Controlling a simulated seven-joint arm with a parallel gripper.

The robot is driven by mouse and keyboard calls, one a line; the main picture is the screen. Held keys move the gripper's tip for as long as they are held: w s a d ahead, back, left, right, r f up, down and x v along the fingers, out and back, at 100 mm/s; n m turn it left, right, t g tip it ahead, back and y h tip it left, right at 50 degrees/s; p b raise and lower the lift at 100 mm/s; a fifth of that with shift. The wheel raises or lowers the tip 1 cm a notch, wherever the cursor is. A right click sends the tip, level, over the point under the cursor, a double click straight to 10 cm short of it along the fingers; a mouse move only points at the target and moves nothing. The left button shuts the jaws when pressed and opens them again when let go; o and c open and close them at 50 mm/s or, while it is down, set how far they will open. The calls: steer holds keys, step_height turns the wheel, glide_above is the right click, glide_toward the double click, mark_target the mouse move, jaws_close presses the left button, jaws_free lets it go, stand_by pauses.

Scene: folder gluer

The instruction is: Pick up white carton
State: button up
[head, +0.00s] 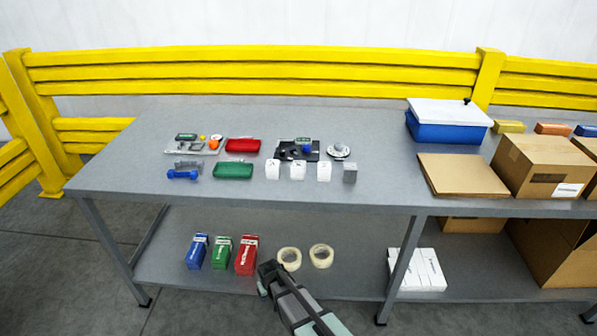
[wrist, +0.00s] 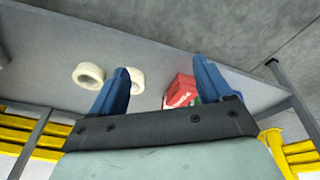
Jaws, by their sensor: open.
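My gripper (head: 268,272) is at the lower shelf's front, well left of the white cartons. In the wrist view my gripper (wrist: 161,68) has its blue fingers apart with nothing between them. No white carton shows clearly in the wrist view.
Blue (head: 197,252), green (head: 221,252) and red (head: 246,255) cartons stand on the lower shelf left of my gripper. Tape rolls (head: 321,256) lie close by on its right. Cardboard boxes (head: 545,165) are at right.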

steer(key=w+a+r+n+t+y, duration=0.1)
steer(key=w+a+r, duration=0.1)
steer(key=a+r, duration=0.6)
steer(key=w+a+r+n+t+y, duration=0.15)
steer(key=a+r, duration=0.35)
steer(key=a, duration=0.8)
steer(key=w+a+r+n+t+y, duration=0.1)
steer(key=a+r+y, duration=0.1)
steer(key=a+r, duration=0.6)
steer(key=w+a+r+m+t+y, duration=0.1)
steer(key=w+a+r+m+y, duration=0.15)
steer(key=a+r, duration=1.3)
steer(key=w+d+r+m+h, duration=0.2)
steer(key=w+d+r+m, duration=0.3)
steer(key=w+d, duration=0.15)
step_height(320, 180, up, 10)
steer(key=m+g+h, duration=0.5)
steer(key=m+g, duration=0.2)
steer(key=m, duration=1.3)
glide_above(298, 164)
step_height(298, 164, down, 13)
steer(key=shift+d+f, duration=0.1)
steer(key=shift+f, duration=0.1)
steer(key=shift+c, duration=0.3)
